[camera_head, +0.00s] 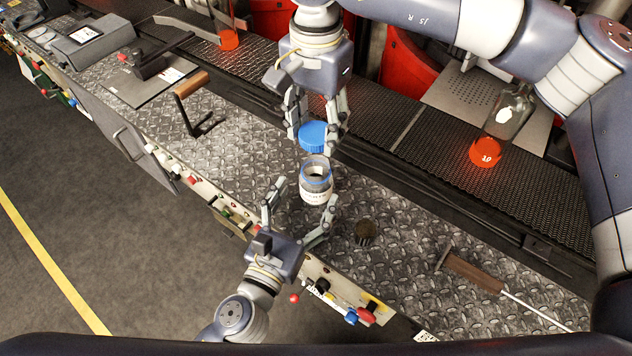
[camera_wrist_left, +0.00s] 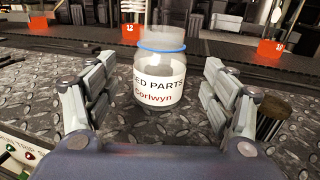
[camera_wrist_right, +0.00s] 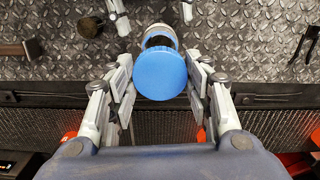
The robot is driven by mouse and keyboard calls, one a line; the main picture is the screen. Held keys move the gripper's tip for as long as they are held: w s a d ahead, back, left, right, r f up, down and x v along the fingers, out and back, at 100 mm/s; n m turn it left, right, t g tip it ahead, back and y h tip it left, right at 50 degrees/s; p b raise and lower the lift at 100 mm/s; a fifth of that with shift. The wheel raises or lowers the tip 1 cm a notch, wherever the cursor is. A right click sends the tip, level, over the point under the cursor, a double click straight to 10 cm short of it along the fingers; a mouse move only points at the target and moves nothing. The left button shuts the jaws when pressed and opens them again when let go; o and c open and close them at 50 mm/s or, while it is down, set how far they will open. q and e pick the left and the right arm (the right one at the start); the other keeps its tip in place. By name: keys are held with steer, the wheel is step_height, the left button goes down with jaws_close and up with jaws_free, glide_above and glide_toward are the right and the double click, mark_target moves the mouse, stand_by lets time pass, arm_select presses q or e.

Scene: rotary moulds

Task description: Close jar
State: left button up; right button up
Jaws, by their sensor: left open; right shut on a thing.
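A clear jar (camera_head: 316,186) with a white label stands upright on the diamond-plate bench; a blue ring circles its neck. It also shows in the left wrist view (camera_wrist_left: 160,80), between the fingers. My left gripper (camera_head: 298,206) is open around the jar's near side, with a gap on each side. My right gripper (camera_head: 316,136) is shut on the blue lid (camera_head: 313,136), just behind the jar's mouth in the head view. In the right wrist view the blue lid (camera_wrist_right: 160,74) lies between the fingers and covers part of the jar (camera_wrist_right: 159,38). Any contact between lid and jar cannot be told.
A dark round brush (camera_head: 365,233) stands right of the jar. A wooden-handled tool (camera_head: 474,272) lies further right. A wooden-handled lever (camera_head: 191,86) stands left. Glowing orange moulds (camera_head: 485,151) are on the conveyor behind. Control knobs line the bench's front edge.

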arm_select(q)
steer(key=shift+x, duration=2.8)
steer(key=shift+c, duration=0.2)
steer(key=c, duration=1.6)
steer(key=shift+o, duration=0.2)
arm_select(e)
glide_above(316, 157)
steer(key=s, duration=0.2)
steer(key=shift+s+f, duration=0.1)
steer(key=shift+f, duration=2.45)
steer(key=shift+f, duration=0.85)
steer(key=shift+f, duration=0.55)
